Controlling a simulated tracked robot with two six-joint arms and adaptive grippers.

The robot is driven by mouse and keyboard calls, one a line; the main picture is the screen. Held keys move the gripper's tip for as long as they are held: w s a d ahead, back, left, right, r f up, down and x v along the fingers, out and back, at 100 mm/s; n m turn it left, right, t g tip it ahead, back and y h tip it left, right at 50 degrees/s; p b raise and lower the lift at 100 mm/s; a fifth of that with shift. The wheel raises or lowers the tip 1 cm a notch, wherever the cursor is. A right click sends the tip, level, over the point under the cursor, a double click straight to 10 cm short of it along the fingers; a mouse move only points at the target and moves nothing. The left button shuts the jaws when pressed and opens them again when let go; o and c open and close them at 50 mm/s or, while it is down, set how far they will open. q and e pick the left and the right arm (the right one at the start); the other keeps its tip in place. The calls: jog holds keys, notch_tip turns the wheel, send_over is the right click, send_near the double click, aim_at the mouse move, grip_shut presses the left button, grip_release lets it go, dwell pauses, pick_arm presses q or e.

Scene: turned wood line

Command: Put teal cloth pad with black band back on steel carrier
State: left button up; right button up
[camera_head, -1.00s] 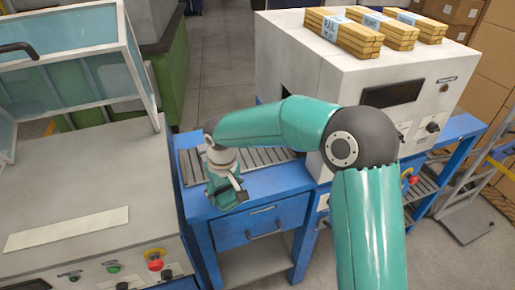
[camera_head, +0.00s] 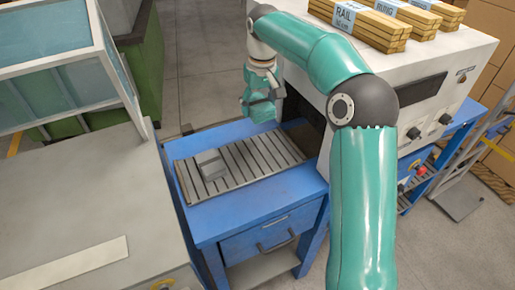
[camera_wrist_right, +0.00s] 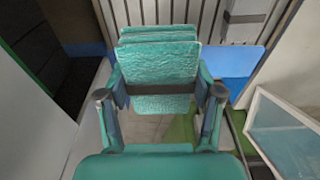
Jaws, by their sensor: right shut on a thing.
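The teal cloth pad with its black band (camera_wrist_right: 165,90) fills the space between my right fingers in the right wrist view. My right gripper (camera_wrist_right: 160,97) is shut on it, one finger at each side. In the head view the same gripper (camera_head: 263,107) hangs above the far end of a slatted metal bed; there I cannot tell pad from teal gripper parts. A small grey metal block, which looks like the steel carrier (camera_head: 210,164), sits on the left part of the bed, apart from the gripper. My left gripper is not in view.
The slatted bed (camera_head: 252,162) lies on a blue bench (camera_head: 245,205), mostly bare right of the block. A white machine (camera_head: 400,75) bearing wood bundles (camera_head: 365,25) stands at right. A grey cabinet with a glazed hood (camera_head: 55,60) stands at left.

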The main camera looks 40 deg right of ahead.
send_over(261, 152)
notch_tip(261, 152, down, 10)
jog(key=shift+s+f, duration=0.1)
jog(key=shift+s, duration=0.05)
notch_tip(261, 152, down, 5)
jog(key=shift+f, duration=0.1)
jog(key=shift+f, duration=0.15)
jog(key=o, duration=1.2)
jog(key=shift+r, duration=0.2)
jog(key=r, duration=0.4)
jog(key=s+r, duration=0.1)
jog(key=r, duration=0.6)
jog(key=shift+s+a+r, duration=0.2)
jog(key=shift+r, duration=0.2)
